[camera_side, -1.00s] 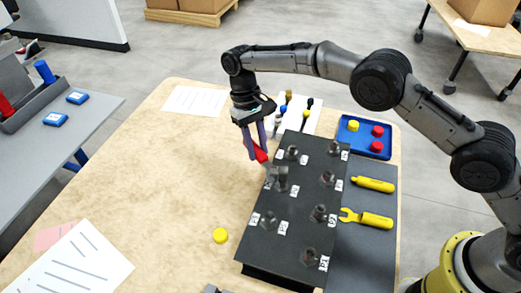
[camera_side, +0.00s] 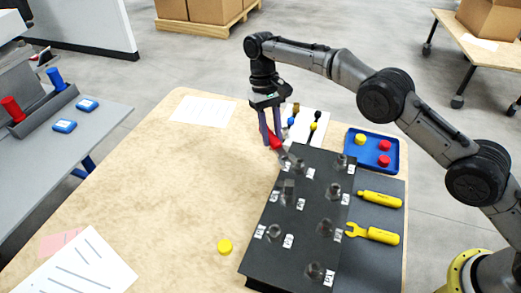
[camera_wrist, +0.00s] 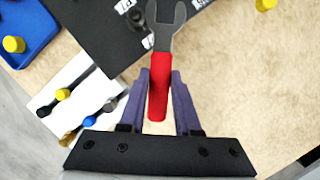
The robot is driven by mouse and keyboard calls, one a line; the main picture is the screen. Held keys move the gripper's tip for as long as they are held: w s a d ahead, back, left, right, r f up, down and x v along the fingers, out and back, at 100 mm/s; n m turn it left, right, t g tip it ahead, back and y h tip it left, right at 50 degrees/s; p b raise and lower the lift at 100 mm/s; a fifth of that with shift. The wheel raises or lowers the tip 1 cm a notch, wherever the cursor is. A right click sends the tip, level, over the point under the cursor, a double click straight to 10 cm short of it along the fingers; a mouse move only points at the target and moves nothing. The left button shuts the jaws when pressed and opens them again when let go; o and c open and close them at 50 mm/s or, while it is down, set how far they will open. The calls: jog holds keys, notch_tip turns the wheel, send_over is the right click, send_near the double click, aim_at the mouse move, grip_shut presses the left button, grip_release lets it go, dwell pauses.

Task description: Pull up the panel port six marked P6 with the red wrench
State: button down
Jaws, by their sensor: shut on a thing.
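My gripper (camera_side: 271,138) is shut on the red wrench (camera_side: 275,141), at the far left corner of the black panel (camera_side: 262,250). In the wrist view, the fingers (camera_wrist: 159,82) hold its red handle (camera_wrist: 159,95), and the grey open-ended head (camera_wrist: 165,22) points away from the gripper. The head appears over the panel's edge, beside a dark port (camera_wrist: 138,18); I cannot tell its height. The panel carries several dark ports with small white labels. One port (camera_side: 289,187) stands near the panel's left edge. The labels are too small to read, so I cannot pick out P6.
A blue tray (camera_side: 399,153) with yellow and red caps stands right of the panel. Two yellow tools (camera_side: 380,199) lie on a grey mat. Small coloured-handled tools (camera_side: 313,127) are behind the panel. A yellow cap (camera_side: 225,247) lies left, where the table is mostly clear.

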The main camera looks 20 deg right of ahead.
jog(key=d+r+m, duration=0.1)
jog(key=d+r, duration=0.2)
jog(key=d, duration=0.4)
jog(key=d+r+m, duration=0.2)
jog(key=d+r, duration=0.2)
jog(key=d, duration=0.3)
jog(key=s+d+m+y, duration=0.1)
jog(key=s+d, duration=0.7)
jog(key=d, duration=0.1)
jog(key=w+a+f+n+t+h, duration=0.2)
jog(key=a+n, duration=1)
jog(key=a, duration=1.9)
jog(key=s+a+f+n+h, duration=0.2)
jog(key=s+a+f+n, duration=0.2)
jog(key=a, duration=0.4)
jog(key=shift+s+f+n, duration=0.2)
jog(key=shift+f+n, duration=0.35)
jog(key=shift+n, duration=0.25)
